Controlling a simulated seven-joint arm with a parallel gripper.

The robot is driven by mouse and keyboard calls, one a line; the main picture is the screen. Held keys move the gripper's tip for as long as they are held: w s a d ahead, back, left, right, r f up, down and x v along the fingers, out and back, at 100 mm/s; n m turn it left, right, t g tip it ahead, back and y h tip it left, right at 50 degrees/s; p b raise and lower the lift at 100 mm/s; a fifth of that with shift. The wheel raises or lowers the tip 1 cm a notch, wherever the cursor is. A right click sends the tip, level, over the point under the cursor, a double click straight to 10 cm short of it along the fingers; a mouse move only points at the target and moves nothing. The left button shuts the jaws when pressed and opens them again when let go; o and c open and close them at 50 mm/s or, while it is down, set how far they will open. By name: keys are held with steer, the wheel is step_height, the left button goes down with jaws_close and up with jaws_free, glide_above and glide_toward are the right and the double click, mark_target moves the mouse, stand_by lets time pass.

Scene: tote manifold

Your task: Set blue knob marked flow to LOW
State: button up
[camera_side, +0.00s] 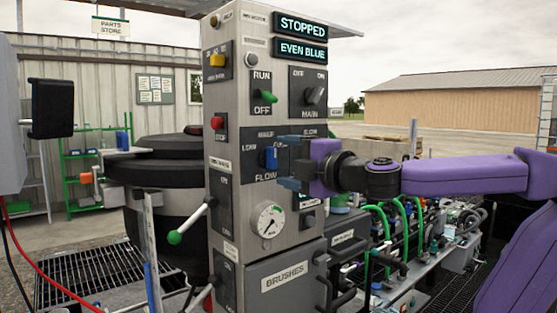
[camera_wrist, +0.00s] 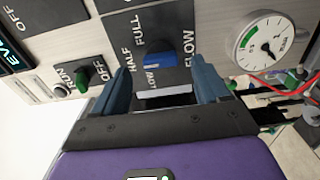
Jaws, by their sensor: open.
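The blue flow knob (camera_side: 270,158) sits on the dark FLOW plate on the panel front. Its bar looks upright and points towards HALF; LOW is printed to its left in the side view. In the wrist view the gripper (camera_wrist: 161,82) has a finger on each side, clear of the knob.
The green RUN/OFF knob (camera_side: 266,97) and grey MAIN switch (camera_side: 315,96) are above. A pressure gauge (camera_side: 268,222) is below. A green-tipped lever (camera_side: 188,222) sticks out at left. The displays (camera_side: 301,37) read STOPPED and EVEN BLUE. Green hoses (camera_side: 380,220) run at right.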

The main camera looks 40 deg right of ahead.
mark_target(275, 158)
steer(key=shift+w, duration=1.7)
steer(key=c, duration=1.1)
steer(key=shift+o, duration=0.2)
steer(key=shift+n, duration=0.3)
steer(key=n, duration=0.5)
steer(key=shift+n, duration=0.3)
steer(key=n, duration=0.5)
steer(key=shift+n, duration=0.3)
steer(key=o, duration=1.1)
steer(key=shift+c, duration=0.2)
